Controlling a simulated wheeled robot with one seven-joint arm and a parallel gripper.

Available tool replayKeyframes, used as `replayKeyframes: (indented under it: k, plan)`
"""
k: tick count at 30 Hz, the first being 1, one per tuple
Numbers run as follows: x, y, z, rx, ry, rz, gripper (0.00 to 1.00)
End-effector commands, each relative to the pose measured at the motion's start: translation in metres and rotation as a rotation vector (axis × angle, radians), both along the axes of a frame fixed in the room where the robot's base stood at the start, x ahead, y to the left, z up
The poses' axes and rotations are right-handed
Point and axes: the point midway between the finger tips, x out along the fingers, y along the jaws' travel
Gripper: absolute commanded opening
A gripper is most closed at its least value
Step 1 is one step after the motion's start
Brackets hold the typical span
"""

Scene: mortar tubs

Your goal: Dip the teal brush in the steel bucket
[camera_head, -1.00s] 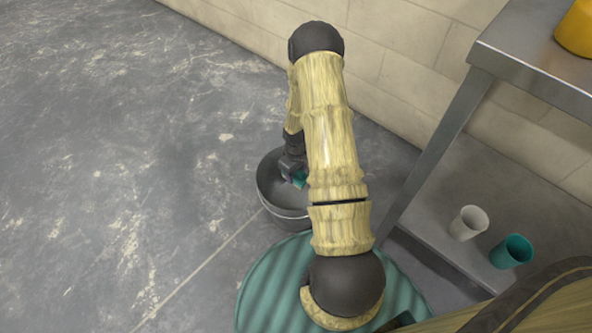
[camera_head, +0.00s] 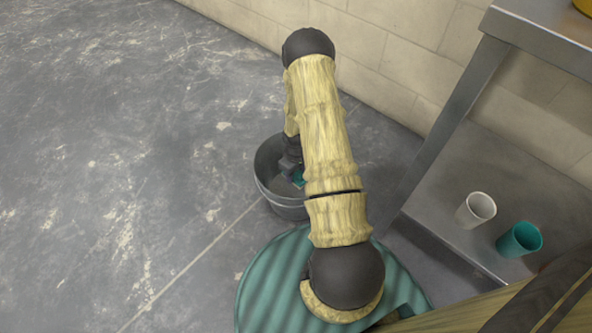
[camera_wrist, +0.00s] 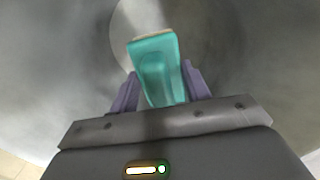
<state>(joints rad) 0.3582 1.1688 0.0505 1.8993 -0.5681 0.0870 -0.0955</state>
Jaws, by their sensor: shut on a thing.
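The steel bucket (camera_head: 286,207) stands on the floor, partly behind my arm in the head view. Its grey inside (camera_wrist: 60,80) fills most of the wrist view. My gripper (camera_wrist: 157,85) is shut on the teal brush (camera_wrist: 156,62), with a purple-grey finger on each side of it. The gripper and brush are down inside the bucket's opening, and a bit of the brush shows teal there (camera_head: 298,178). A pale edge shows at the brush's far end. I cannot tell whether that end touches the bottom.
A ribbed teal round surface (camera_head: 262,285) lies below my arm, in front of the bucket. A metal table (camera_head: 540,42) stands at the right, its leg close to my arm. Its lower shelf holds a white cup (camera_head: 476,210) and a teal cup (camera_head: 519,240). Open floor lies left.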

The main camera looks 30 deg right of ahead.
Motion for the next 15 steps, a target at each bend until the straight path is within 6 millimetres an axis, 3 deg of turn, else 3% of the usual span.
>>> replayKeyframes:
  k: [15]
  plan:
    - [0.000,-0.001,-0.037,0.000,0.000,-0.003,0.29]
